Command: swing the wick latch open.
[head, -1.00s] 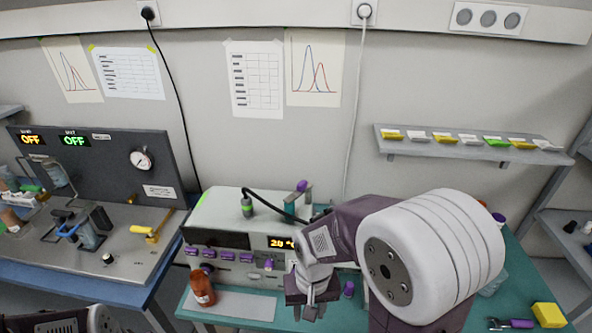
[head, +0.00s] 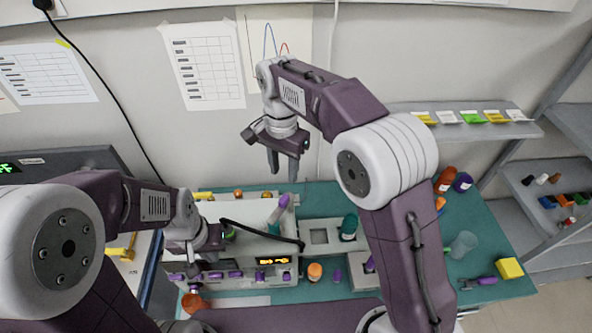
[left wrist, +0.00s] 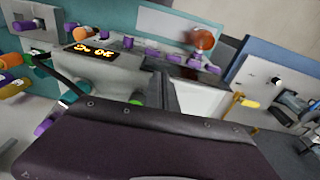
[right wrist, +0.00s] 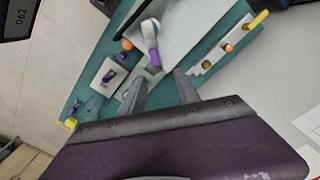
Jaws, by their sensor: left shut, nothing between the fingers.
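The white classifier (head: 250,245) stands on the teal bench, with an orange display (head: 272,261) and purple knobs in front. A purple-tipped lever (head: 280,208) stands on its top and also shows in the right wrist view (right wrist: 153,58); I cannot tell whether this is the wick latch. My left gripper (head: 193,272) is low at the classifier's left front, shut and empty; its fingertips are hard to make out. My right gripper (head: 283,168) is raised above and behind the classifier, fingers apart and empty; it also shows in the right wrist view (right wrist: 162,90).
A black hose (head: 262,231) arches over the classifier. A grey plate (head: 320,236), a teal-capped bottle (head: 348,228) and a yellow block (head: 509,268) are to the right. A shelf (head: 450,130) hangs on the wall.

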